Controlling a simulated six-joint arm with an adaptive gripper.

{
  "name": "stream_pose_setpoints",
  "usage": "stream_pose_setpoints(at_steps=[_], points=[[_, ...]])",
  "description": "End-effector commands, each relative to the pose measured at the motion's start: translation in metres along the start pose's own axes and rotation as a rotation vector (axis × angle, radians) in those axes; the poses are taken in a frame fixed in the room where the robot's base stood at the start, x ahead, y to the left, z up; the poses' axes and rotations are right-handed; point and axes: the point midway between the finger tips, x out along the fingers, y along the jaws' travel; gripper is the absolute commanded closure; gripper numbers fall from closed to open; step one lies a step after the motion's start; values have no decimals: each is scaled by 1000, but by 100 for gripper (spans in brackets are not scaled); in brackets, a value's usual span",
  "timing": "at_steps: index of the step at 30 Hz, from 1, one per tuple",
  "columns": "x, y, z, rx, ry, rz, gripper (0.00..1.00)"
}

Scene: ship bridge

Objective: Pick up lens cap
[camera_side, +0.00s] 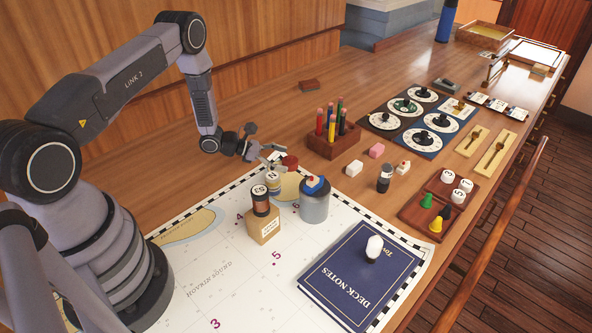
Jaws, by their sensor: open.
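My gripper (273,155) is open, above the far edge of the chart, and its fingers point right. A dark red round piece (290,162) sits just right of the fingertips, partly behind them; I cannot tell whether they touch.
On the chart (220,275) stand a tan box (264,229) with a brown spool (260,203) on top, a grey canister (314,206) and a blue book (345,285). A wooden pencil block (333,145) stands right of the gripper. Bare table lies behind it.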

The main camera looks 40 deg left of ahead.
Motion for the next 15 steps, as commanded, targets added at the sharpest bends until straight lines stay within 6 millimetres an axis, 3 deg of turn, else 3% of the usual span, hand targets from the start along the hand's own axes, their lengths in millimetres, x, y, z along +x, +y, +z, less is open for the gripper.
stream_pose_setpoints(at_steps=[5, 12, 15], points=[[21, 0, 0, 2, 1, -1, 21], [23, 0, 0, 0, 2, 0, 21], [23, 0, 0, 1, 1, 0, 31]])
